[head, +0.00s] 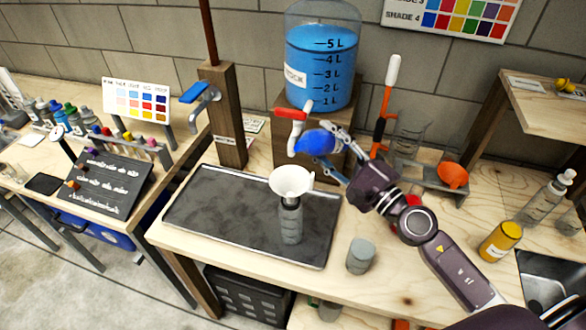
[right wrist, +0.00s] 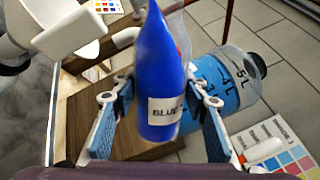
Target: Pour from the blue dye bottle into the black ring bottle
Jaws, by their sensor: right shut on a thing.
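The blue dye bottle (head: 316,142) is held in my right gripper (head: 340,155), above the back of the dark tray and up to the right of the white funnel. In the right wrist view the bottle (right wrist: 158,75) sits between the two finger pads, with its "BLUE" label facing the camera. It looks tilted in the head view. A clear grey bottle (head: 290,224) stands upright on the tray with the white funnel (head: 291,183) in its mouth; I cannot make out a black ring on it. The blue bottle and funnel are apart. My left gripper is not in view.
The dark tray (head: 220,228) has bare surface to the left. A large blue jug (head: 320,75) with a red-handled tap (head: 293,113) stands behind. A grey cup (head: 361,256), yellow bottle (head: 500,241) and orange funnel (head: 453,175) are to the right.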

